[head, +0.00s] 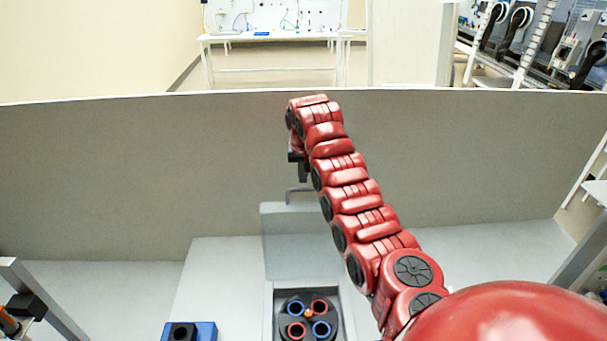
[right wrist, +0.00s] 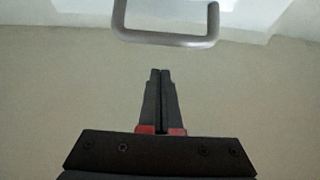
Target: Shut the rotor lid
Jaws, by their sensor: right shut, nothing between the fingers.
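The rotor lid (head: 290,247) is a grey panel standing raised behind the rotor well. Its grey bar handle (head: 297,189) is at its top edge and also shows in the right wrist view (right wrist: 165,38). The rotor (head: 308,328) is a dark disc in the open well, holding several red and blue ringed tubes. My right gripper (head: 303,178) is just above the handle in the head view, partly hidden by my red arm. In the right wrist view its fingers (right wrist: 160,73) are shut and empty, visibly apart from the handle. My left gripper does not show.
A blue block with a black part (head: 189,332) stands left of the well. A tall grey panel (head: 110,180) rises behind the work surface. The light grey surface (head: 222,280) left of the lid is clear. Slanted grey posts (head: 42,300) stand at both sides.

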